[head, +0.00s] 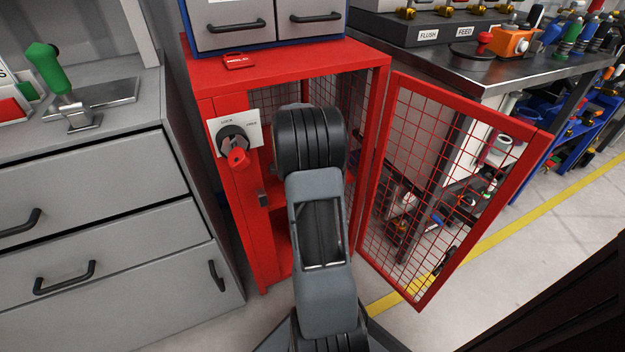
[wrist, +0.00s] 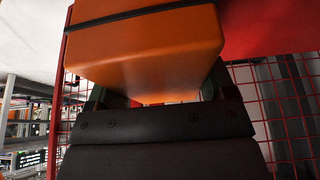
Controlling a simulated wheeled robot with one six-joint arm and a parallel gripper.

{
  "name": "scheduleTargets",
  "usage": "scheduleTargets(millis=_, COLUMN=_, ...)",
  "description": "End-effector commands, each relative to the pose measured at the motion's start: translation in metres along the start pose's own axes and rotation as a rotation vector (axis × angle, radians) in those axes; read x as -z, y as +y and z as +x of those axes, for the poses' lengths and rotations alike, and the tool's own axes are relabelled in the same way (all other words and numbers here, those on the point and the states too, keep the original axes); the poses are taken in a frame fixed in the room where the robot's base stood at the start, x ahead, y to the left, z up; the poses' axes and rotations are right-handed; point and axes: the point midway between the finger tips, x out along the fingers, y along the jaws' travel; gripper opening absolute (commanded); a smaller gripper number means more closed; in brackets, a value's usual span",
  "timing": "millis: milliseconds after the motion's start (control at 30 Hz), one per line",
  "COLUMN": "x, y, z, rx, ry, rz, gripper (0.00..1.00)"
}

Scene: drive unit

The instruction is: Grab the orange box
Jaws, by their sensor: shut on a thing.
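The orange box (wrist: 150,50) fills the upper middle of the wrist view, with a dark band across it. My gripper (wrist: 155,92) is shut on it, with a dark finger at each side of the box. In the head view my arm reaches into the red mesh cabinet (head: 205,82), and its links hide the gripper and the box. The cabinet's mesh door (head: 383,165) stands open to the right.
A lock knob (head: 233,142) with a red tag is on the cabinet's left front. Grey drawers (head: 85,190) stand close on the left. A metal workbench (head: 470,75) with fittings is behind on the right. Floor shows beyond the open door.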

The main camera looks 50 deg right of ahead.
Motion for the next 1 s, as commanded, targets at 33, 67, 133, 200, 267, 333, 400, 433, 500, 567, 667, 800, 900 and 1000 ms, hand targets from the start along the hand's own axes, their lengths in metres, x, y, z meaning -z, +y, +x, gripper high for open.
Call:
scheduleTargets(millis=33, x=0.000, y=0.000, z=0.000, rx=0.000, ry=0.000, rz=0.000, gripper=0.55)
scheduleTargets(millis=67, x=0.000, y=0.000, z=0.000, rx=0.000, ry=0.000, rz=0.000, gripper=0.52)
scheduleTargets(millis=133, x=0.000, y=0.000, z=0.000, rx=0.000, ry=0.000, rz=0.000, gripper=0.45)
scheduleTargets(millis=200, x=0.000, y=0.000, z=0.000, rx=0.000, ry=0.000, rz=0.000, gripper=0.40)
scheduleTargets(millis=267, x=0.000, y=0.000, z=-0.001, rx=0.001, ry=0.001, rz=0.000, gripper=0.40)
scheduleTargets(millis=333, x=0.000, y=0.000, z=-0.001, rx=0.001, ry=0.001, rz=0.000, gripper=0.40)
scheduleTargets(millis=400, x=0.000, y=0.000, z=-0.001, rx=0.001, ry=0.001, rz=0.000, gripper=0.40)
scheduleTargets(millis=433, x=0.001, y=0.000, z=-0.001, rx=0.001, ry=0.001, rz=0.000, gripper=0.40)
scheduleTargets(millis=500, x=0.001, y=0.000, z=-0.002, rx=0.001, ry=0.001, rz=0.000, gripper=0.40)
scheduleTargets(millis=567, x=0.002, y=0.000, z=-0.004, rx=0.001, ry=0.001, rz=0.000, gripper=0.40)
scheduleTargets(millis=667, x=0.004, y=0.000, z=-0.010, rx=0.001, ry=0.001, rz=0.000, gripper=0.40)
scheduleTargets(millis=800, x=0.013, y=-0.001, z=-0.030, rx=0.004, ry=0.002, rz=0.001, gripper=0.40)
scheduleTargets(millis=900, x=0.017, y=0.007, z=-0.049, rx=0.005, ry=0.002, rz=0.001, gripper=0.40)
scheduleTargets(millis=1000, x=0.020, y=0.024, z=-0.070, rx=0.005, ry=0.002, rz=0.002, gripper=0.40)
